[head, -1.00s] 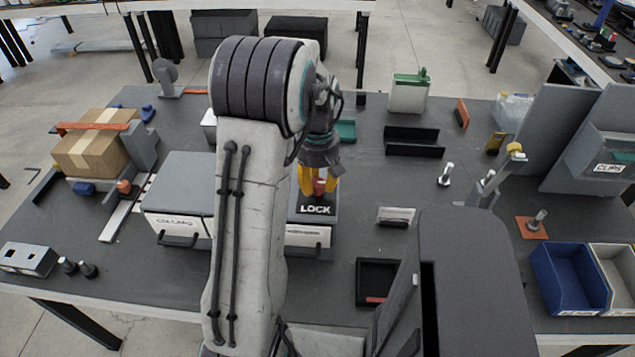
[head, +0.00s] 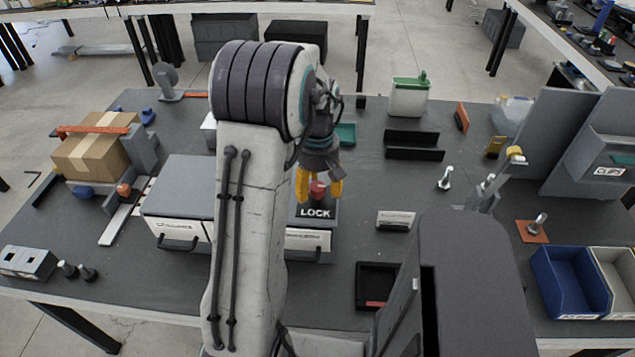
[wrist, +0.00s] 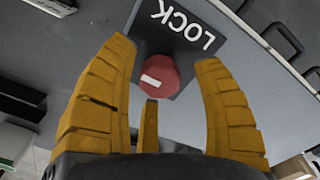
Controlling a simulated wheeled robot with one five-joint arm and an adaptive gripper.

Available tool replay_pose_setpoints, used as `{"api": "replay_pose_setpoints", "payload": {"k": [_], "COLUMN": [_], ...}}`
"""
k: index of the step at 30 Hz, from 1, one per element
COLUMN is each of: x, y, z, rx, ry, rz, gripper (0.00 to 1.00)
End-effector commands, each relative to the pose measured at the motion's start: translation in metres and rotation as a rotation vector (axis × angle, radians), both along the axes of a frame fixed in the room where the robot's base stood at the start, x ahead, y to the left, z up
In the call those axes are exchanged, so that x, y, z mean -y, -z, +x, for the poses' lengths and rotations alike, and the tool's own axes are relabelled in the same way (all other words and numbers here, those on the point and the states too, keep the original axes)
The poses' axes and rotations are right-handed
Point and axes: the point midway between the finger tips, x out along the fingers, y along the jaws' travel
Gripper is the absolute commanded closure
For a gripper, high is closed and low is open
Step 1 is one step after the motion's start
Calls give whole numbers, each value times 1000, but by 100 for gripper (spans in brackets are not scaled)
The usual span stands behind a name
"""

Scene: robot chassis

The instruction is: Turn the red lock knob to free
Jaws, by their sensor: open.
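The red lock knob (wrist: 159,77) sits on a dark plate marked LOCK (wrist: 193,25) in the wrist view, with a short white bar on its face. In the head view the knob (head: 317,190) shows above the LOCK label (head: 315,211) on top of a grey box. My gripper (wrist: 165,65) has yellow fingers, spread open on either side of the knob, with a clear gap on the right. In the head view my gripper (head: 318,190) hangs over the knob, and my arm hides part of the box.
A grey drawer box (head: 178,190) stands left of my arm. A small black tray (head: 377,287) lies at front right, and black brackets (head: 412,145) stand behind. A cardboard box (head: 92,157) is at the left. The table between the knob and the label stand (head: 396,220) is clear.

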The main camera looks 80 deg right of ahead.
Motion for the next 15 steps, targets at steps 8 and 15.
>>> {"api": "replay_pose_setpoints", "payload": {"k": [8, 15], "x": [1, 1], "y": [-24, -66], "z": [0, 0], "rx": [0, -1], "ry": [0, 0], "rz": [-5, -6], "gripper": [39, 39]}}
